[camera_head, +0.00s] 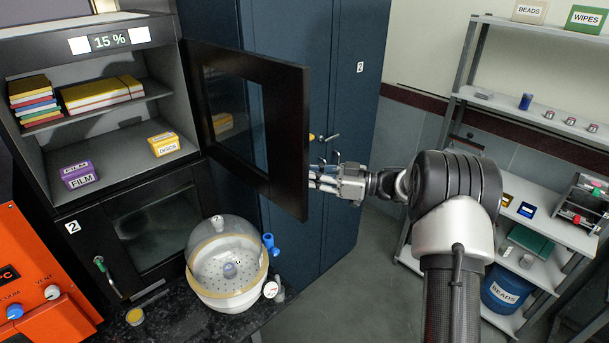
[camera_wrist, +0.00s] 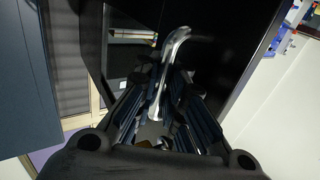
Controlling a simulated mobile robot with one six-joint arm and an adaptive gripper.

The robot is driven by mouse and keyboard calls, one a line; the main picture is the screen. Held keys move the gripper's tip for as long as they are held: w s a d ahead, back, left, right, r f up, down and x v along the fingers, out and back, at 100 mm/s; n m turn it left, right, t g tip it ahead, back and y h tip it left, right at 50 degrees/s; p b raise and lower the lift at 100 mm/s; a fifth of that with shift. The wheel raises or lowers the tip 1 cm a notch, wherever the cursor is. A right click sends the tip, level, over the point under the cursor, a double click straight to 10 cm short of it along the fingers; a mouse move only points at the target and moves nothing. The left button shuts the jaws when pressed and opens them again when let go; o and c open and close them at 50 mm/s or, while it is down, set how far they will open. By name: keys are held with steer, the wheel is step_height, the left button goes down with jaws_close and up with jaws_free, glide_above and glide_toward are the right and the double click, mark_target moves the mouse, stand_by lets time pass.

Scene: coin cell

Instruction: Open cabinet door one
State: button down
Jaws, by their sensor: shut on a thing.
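The upper cabinet door (camera_head: 291,140), black-framed with a glass pane, stands swung wide open to the right of its shelf compartment (camera_head: 88,122). No number shows on it; I take it as door one. My gripper (camera_head: 326,180) is at the door's free edge, on its far side. In the wrist view, my gripper (camera_wrist: 158,100) is shut on a silver curved door handle (camera_wrist: 176,45). The handle's lower part runs down between the fingers. The exact finger contact is dark and hard to see.
The lower door marked 2 (camera_head: 157,222) is closed. A domed white vessel (camera_head: 228,265) stands on the black counter (camera_head: 185,322) below the open door. Blue lockers (camera_head: 345,100) stand behind the door. Shelving (camera_head: 470,95) is at right, with open floor (camera_head: 385,260) between.

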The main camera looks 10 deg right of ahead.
steer(key=shift+s+d+f, duration=0.1)
steer(key=shift+f, duration=0.1)
steer(key=c, duration=2.1)
jaws_free()
steer(key=shift+c, duration=0.2)
steer(key=shift+o, duration=1.3)
steer(key=shift+s+d+r, duration=0.2)
steer(key=shift+s+d, duration=0.05)
steer(key=shift+d, duration=0.1)
steer(key=shift+o, duration=1)
steer(key=shift+w+a, duration=0.2)
steer(key=shift+a, duration=0.05)
steer(key=v, duration=1.2)
steer(key=shift+r, duration=0.1)
